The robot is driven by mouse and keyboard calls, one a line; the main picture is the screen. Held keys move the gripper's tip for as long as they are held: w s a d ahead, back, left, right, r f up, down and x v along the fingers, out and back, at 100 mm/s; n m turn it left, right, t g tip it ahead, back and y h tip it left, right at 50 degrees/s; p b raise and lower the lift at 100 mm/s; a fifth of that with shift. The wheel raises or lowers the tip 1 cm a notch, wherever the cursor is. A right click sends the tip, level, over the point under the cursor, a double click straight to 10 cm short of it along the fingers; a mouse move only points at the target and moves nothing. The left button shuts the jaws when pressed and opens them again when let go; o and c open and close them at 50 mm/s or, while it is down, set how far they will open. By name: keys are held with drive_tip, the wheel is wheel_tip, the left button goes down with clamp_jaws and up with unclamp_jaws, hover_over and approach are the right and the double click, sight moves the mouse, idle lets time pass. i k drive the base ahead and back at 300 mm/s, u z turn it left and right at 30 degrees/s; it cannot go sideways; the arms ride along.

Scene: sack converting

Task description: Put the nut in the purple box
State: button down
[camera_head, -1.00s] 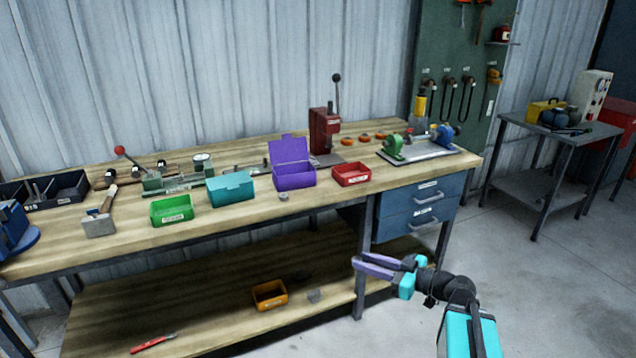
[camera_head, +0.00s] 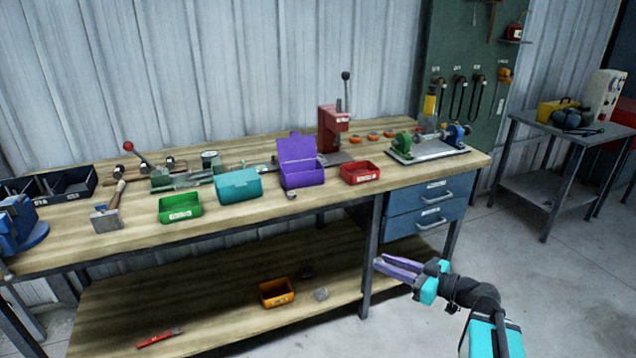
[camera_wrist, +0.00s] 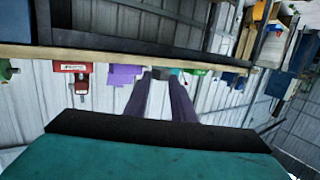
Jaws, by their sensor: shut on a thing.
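The purple box (camera_head: 302,178) stands near the bench's front edge with its lid raised at the back. It also shows upside down in the wrist view (camera_wrist: 124,76). My gripper (camera_head: 381,261) is in front of and below the bench top, to the right of the purple box and apart from it. Its two purple fingers are closed on a small dark grey thing (camera_wrist: 161,74) at the fingertips; I cannot tell for sure if it is the nut. Another small grey piece (camera_head: 291,194) lies on the bench in front of the purple box; its shape is too small to tell.
A red press (camera_head: 333,130) stands behind. Blue drawers (camera_head: 425,208) hang below. Free floor lies at the right.

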sight(295, 182)
drive_tip(key=z, duration=0.05)
drive_tip(key=k, duration=0.75)
drive_tip(key=u, duration=1.7)
drive_tip(key=i, duration=1.05)
drive_tip(key=z, duration=0.1)
